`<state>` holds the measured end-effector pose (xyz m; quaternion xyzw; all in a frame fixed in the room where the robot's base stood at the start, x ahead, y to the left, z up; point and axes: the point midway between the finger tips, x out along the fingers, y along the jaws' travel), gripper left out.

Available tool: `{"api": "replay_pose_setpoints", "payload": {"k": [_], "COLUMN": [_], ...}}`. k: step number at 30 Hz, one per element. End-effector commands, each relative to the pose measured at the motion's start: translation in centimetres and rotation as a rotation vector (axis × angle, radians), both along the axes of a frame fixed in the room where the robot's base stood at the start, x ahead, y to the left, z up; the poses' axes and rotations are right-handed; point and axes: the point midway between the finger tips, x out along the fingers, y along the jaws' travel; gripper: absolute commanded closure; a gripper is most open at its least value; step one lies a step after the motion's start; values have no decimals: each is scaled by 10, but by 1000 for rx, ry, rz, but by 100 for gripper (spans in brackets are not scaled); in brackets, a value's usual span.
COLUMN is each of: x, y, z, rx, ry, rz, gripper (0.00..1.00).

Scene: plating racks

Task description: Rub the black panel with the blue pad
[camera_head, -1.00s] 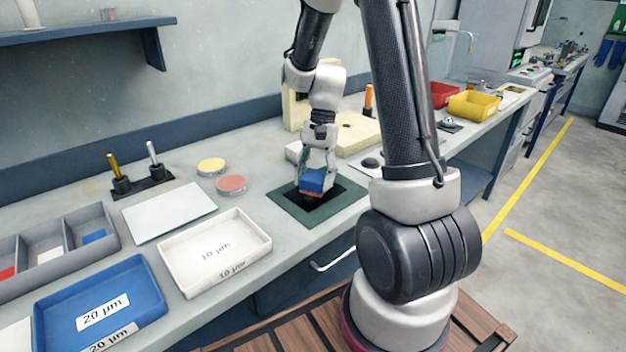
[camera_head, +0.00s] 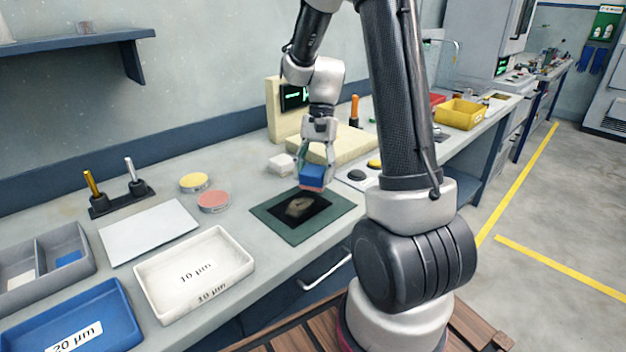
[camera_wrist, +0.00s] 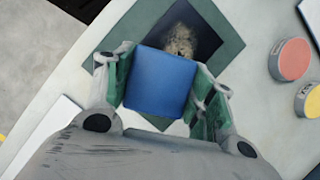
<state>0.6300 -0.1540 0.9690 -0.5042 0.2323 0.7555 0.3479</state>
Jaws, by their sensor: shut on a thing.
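My gripper (camera_head: 314,170) is shut on the blue pad (camera_head: 312,178), a block with a blue top and a reddish underside. It holds the pad near the back edge of the black panel, seemingly a little above it. The black panel (camera_head: 322,219) lies on a dark green mat (camera_head: 276,228) and has a pale brownish smudge on its middle. In the wrist view the blue pad (camera_wrist: 160,80) sits between both fingers and hides part of the black panel (camera_wrist: 208,40) and its smudge.
A white 10 µm tray (camera_head: 242,266), a white plate (camera_head: 150,232) and two round discs, pink (camera_head: 213,201) and yellow (camera_head: 194,182), lie left of the mat. A cream block (camera_head: 345,145) stands behind. A dark puck-like control (camera_head: 357,175) is to the right.

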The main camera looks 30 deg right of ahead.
Motion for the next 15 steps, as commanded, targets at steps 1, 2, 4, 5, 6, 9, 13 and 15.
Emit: {"api": "replay_pose_setpoints", "payload": {"k": [1, 2, 4, 5, 6, 9, 13, 15], "x": [0, 0, -1, -1, -1, -2, -2, -2], "y": [-1, -1, -1, -2, -2, -3, -3, -3], "z": [5, 8, 14, 17, 20, 29, 36, 37], "rx": [0, 0, -1, 0, 0, 0, -1, 0], "ry": [-2, -3, -2, -2, -2, -1, -1, 0], "rz": [1, 0, 1, 1, 1, 2, 2, 2], "gripper": [64, 64, 64, 64, 64, 64, 64, 64]}}
